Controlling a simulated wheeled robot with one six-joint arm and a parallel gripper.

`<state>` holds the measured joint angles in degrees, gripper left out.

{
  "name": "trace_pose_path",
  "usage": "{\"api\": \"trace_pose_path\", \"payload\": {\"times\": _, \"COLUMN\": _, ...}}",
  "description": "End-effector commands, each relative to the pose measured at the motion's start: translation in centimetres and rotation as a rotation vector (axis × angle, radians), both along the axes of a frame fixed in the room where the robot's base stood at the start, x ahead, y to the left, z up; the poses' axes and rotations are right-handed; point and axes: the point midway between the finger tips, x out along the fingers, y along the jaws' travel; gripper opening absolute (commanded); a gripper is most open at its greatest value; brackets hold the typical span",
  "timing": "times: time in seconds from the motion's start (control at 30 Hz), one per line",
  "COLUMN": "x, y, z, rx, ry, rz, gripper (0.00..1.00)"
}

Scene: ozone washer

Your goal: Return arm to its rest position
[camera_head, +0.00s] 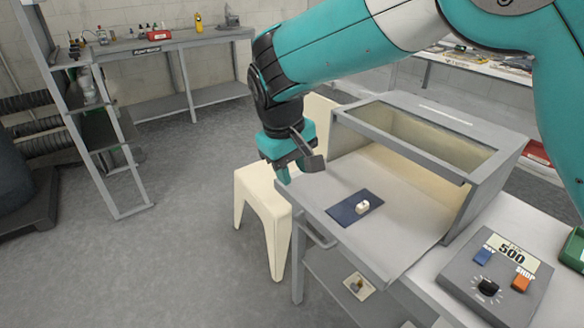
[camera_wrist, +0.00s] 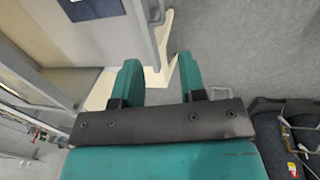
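My gripper (camera_head: 286,172) hangs from my teal arm at the left front corner of the grey ozone washer (camera_head: 430,120), above the floor and the cream chair. In the wrist view the two teal fingers of my gripper (camera_wrist: 160,75) stand well apart with nothing between them. A small white item (camera_head: 362,207) lies on a dark blue mat (camera_head: 345,213) on the washer's open front tray, to the right of my gripper and apart from it. The blue mat also shows at the top left of the wrist view (camera_wrist: 92,8).
A cream chair (camera_head: 262,195) stands directly below and behind my gripper. A control box (camera_head: 490,283) reading 500 sits at the right front. A shelf rack (camera_head: 105,130) and a workbench (camera_head: 165,45) stand at the left and back. The floor (camera_head: 180,240) at left is clear.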

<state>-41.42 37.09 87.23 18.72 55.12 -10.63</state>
Motion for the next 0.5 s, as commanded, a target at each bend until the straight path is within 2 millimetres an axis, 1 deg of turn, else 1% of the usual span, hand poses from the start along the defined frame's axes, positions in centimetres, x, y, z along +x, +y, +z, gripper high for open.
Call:
{"api": "trace_pose_path", "payload": {"times": 0.17, "x": 0.0, "y": 0.0, "z": 0.0, "rx": 0.000, "ry": 0.000, "rz": 0.000, "gripper": 0.38}}
{"api": "trace_pose_path", "payload": {"times": 0.27, "x": -0.2, "y": -0.5, "z": 0.4, "rx": 0.008, "ry": 0.002, "rz": 0.001, "gripper": 0.38}}
{"api": "trace_pose_path", "payload": {"times": 0.37, "x": -1.0, "y": -2.4, "z": 1.9, "rx": 0.041, "ry": 0.009, "rz": 0.001, "gripper": 0.38}}
{"api": "trace_pose_path", "payload": {"times": 0.47, "x": -3.3, "y": -5.7, "z": 4.3, "rx": 0.105, "ry": 0.024, "rz": 0.004, "gripper": 0.38}}
{"api": "trace_pose_path", "payload": {"times": 0.5, "x": -4.7, "y": -7.2, "z": 5.1, "rx": 0.138, "ry": 0.033, "rz": 0.006, "gripper": 0.38}}
